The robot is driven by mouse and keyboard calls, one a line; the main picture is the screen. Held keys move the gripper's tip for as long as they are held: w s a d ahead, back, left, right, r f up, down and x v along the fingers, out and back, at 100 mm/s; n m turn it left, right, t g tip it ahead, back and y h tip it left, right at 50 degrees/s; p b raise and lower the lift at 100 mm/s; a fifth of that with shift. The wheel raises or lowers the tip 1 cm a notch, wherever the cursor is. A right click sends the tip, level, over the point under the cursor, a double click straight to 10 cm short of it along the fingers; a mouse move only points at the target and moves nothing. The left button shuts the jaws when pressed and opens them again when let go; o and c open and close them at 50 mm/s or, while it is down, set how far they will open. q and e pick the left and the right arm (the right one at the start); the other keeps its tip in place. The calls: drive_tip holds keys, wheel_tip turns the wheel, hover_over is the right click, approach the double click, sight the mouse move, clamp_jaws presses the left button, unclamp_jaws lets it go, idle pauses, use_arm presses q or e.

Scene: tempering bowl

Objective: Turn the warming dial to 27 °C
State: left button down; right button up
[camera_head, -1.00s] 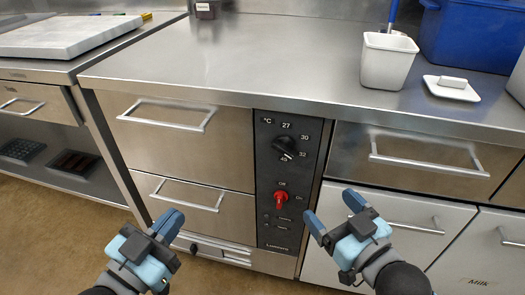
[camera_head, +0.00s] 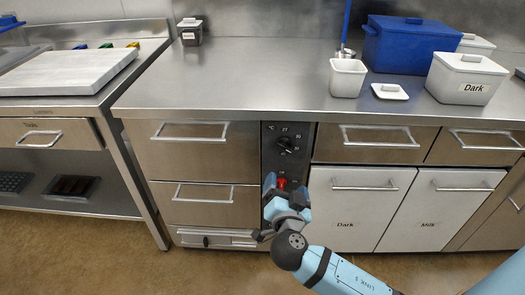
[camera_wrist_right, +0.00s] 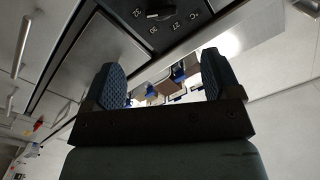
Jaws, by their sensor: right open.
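The warming dial (camera_head: 286,145) is a black round knob on a dark control panel (camera_head: 270,160), with a °C scale around it; 27 is at its top. In the right wrist view the dial (camera_wrist_right: 160,13) is at the top edge, seen upside down; its exact setting is too small to read. My left gripper is out of view.
Steel drawers with bar handles (camera_head: 189,132) flank the panel, with white doors (camera_head: 360,205) at right. The counter edge (camera_head: 220,112) overhangs above. On the counter stand a white container (camera_head: 346,78), a blue box (camera_head: 402,48) and a Dark tub (camera_head: 463,82).

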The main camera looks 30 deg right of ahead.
sight(284, 149)
drive_tip(key=shift+m, duration=0.3)
drive_tip(key=b+x, duration=0.1)
drive_tip(key=x, duration=1.1)
drive_tip(key=shift+d+r, duration=0.15)
drive_tip(key=shift+r, duration=0.05)
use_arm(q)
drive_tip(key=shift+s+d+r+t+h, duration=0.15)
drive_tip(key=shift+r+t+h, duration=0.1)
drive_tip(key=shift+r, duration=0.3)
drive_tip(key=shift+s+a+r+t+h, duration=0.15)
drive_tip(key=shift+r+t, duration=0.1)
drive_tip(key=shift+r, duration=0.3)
use_arm(e)
drive_tip(key=shift+x, duration=0.8)
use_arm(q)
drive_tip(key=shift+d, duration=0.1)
use_arm(e)
drive_tip(key=shift+c, duration=0.2)
drive_tip(key=c, duration=0.9)
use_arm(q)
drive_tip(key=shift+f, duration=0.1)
